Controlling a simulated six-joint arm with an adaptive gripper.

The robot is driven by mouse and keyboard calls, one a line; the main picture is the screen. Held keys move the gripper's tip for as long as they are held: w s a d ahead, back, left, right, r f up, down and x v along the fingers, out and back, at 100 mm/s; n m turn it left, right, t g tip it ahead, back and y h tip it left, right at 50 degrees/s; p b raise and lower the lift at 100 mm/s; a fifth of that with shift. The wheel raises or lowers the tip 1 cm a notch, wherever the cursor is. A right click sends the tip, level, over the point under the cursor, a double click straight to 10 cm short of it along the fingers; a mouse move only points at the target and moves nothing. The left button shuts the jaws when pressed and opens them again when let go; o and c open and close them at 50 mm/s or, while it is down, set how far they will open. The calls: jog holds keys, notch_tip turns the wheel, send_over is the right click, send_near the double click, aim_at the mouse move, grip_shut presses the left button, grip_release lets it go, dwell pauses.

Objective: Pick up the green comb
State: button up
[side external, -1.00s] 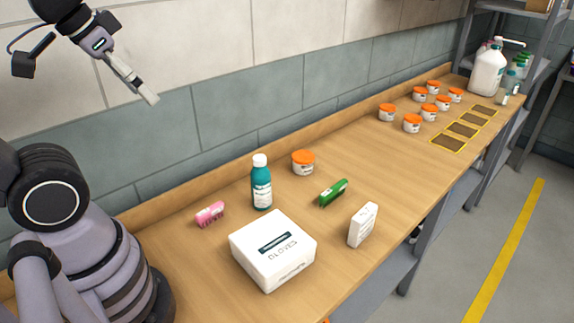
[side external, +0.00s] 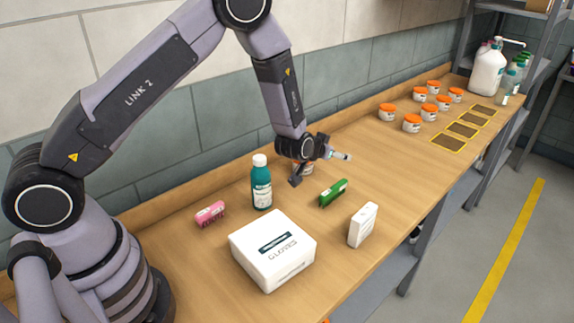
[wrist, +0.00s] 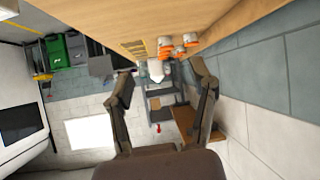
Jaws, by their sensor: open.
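The green comb (side external: 333,192) lies on the wooden bench in the side view, right of the teal bottle. My gripper (side external: 345,156) is above the bench, behind the comb in the picture, and points to the right, away from it. In the wrist view my gripper (wrist: 165,82) is open, with its two fingers spread and nothing between them. The comb does not show in the wrist view.
A teal bottle (side external: 261,188), a pink brush (side external: 210,214), a white gloves box (side external: 272,255) and a small white box (side external: 363,225) stand near the comb. Several more jars (side external: 412,123) stand farther right.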

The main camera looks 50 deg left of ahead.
aim_at(331, 191)
jog(key=shift+t+y, duration=0.3)
jog(key=shift+y, duration=0.1)
jog(key=f, duration=1.2)
jog(key=shift+a+f, duration=0.2)
jog(key=shift+x, duration=1.1)
jog(key=shift+w+f, duration=0.2)
jog(key=shift+w, duration=0.15)
grip_shut()
